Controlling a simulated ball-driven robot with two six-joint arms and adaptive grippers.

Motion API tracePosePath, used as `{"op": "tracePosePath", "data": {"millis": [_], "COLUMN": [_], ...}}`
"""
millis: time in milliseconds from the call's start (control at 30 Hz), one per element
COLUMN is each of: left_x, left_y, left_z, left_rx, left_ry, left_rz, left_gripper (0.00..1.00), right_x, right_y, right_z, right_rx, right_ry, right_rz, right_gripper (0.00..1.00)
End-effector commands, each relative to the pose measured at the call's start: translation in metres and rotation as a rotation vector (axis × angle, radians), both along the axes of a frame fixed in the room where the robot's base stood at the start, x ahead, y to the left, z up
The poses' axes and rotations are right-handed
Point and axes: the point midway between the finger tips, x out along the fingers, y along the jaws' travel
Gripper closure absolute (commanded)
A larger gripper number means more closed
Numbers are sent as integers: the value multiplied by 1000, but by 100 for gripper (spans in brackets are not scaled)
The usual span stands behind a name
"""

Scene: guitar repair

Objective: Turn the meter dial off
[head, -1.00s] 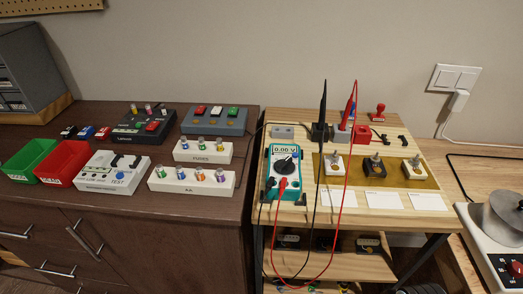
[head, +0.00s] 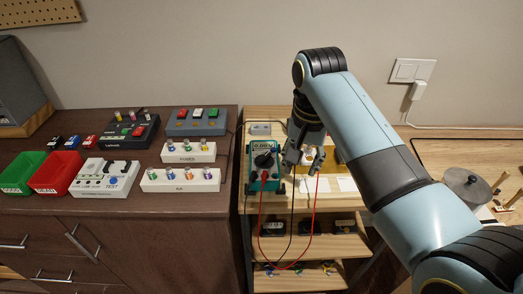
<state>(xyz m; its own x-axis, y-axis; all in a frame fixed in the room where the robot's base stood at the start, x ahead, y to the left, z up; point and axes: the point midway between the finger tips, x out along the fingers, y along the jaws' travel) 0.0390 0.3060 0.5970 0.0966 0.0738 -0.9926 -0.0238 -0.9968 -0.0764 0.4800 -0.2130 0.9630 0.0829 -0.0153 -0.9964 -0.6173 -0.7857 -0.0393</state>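The teal multimeter (head: 250,170) stands on the light wooden bench at the centre. Its round black dial (head: 264,161) faces me, below a lit display whose digits are too small to read surely. Red and black leads plug in below the dial and hang over the bench front. My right gripper (head: 303,164) is just right of the meter, pointing down, with its two fingers apart and nothing seen between them. It appears clear of the dial. My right arm hides the probes' stand and part of the bench behind. My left gripper is not in view.
A small grey block (head: 260,129) sits behind the meter. White cards (head: 342,185) lie right of the gripper. The brown cabinet at left carries a red bin (head: 57,172), a green bin and several device boxes. The hanging red lead (head: 314,210) loops below the bench edge.

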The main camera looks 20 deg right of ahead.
Motion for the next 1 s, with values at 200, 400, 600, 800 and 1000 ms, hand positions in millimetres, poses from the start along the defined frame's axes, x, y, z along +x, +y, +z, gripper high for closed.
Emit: {"op": "tracePosePath", "data": {"millis": [200, 400, 600, 800, 1000], "left_x": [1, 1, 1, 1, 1], "left_y": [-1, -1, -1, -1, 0], "left_z": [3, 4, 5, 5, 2], "left_rx": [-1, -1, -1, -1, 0], "left_ry": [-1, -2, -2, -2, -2], "left_rz": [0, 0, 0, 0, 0], "left_gripper": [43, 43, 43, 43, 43], "right_x": [57, 79, 79, 79, 80], "right_y": [33, 51, 52, 51, 52], "right_z": [52, 82, 62, 20, -12], "right_rx": [26, 25, 23, 23, 25], "right_ry": [48, 80, 87, 87, 85], "right_rz": [-141, -220, -226, -225, -225], "right_gripper": [65, 65, 65, 65, 65]}}
